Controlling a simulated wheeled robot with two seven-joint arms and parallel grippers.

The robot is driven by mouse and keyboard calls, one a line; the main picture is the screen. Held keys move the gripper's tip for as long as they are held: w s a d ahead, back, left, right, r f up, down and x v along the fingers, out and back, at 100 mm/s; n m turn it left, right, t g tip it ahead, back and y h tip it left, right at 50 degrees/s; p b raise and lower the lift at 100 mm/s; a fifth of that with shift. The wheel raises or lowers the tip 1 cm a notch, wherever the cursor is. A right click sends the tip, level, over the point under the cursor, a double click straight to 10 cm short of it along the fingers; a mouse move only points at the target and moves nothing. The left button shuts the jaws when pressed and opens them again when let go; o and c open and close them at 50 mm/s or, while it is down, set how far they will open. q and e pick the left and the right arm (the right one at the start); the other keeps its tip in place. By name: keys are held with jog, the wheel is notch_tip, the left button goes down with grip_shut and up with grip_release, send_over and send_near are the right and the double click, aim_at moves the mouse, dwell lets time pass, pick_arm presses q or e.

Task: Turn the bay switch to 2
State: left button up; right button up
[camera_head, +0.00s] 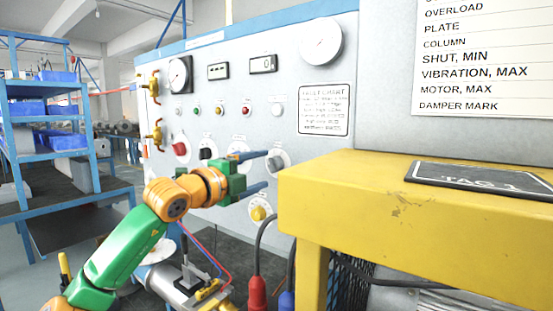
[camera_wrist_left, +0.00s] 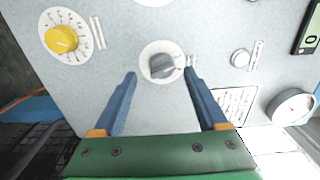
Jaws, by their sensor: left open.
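A grey rotary switch (camera_head: 277,163) on a round white dial sits on the light grey panel, probably the bay switch; no label reading "bay" is legible. In the left wrist view the same grey knob (camera_wrist_left: 161,66) lies just beyond and between the fingertips. My left gripper (camera_head: 266,171) is open in front of it, with its blue fingers apart, one to each side. No contact with the knob shows. The dial's marks are too small to read. My right gripper is not in view.
A yellow knob (camera_wrist_left: 61,39) on a numbered dial is lower on the panel. Red (camera_head: 180,149) and black (camera_head: 205,153) knobs sit to the left. A yellow bench-like frame (camera_head: 390,205) stands close on the right. Cables with red and blue connectors hang below.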

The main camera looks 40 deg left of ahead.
aim_at(270, 167)
pick_arm(q)
jog(key=shift+w+d+r+p, duration=0.25)
jog(key=shift+w+r+p, duration=0.45)
jog(key=shift+w+p, duration=0.25)
jog(key=shift+w+a+f, duration=0.25)
jog(key=shift+w+f, duration=0.3)
jog(key=shift+w, duration=0.25)
jog(key=shift+w+a+f, duration=0.15)
jog(key=shift+s, duration=0.2)
grip_shut()
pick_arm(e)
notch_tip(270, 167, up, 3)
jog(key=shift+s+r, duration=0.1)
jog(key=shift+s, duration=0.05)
pick_arm(q)
jog(key=shift+m, duration=0.3)
jog(key=m+b, duration=0.1)
jog(key=m, duration=0.1)
jog(key=shift+m, duration=0.3)
jog(key=m, duration=0.5)
jog(key=shift+m, duration=0.3)
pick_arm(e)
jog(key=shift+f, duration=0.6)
pick_arm(q)
jog(key=shift+m, duration=0.3)
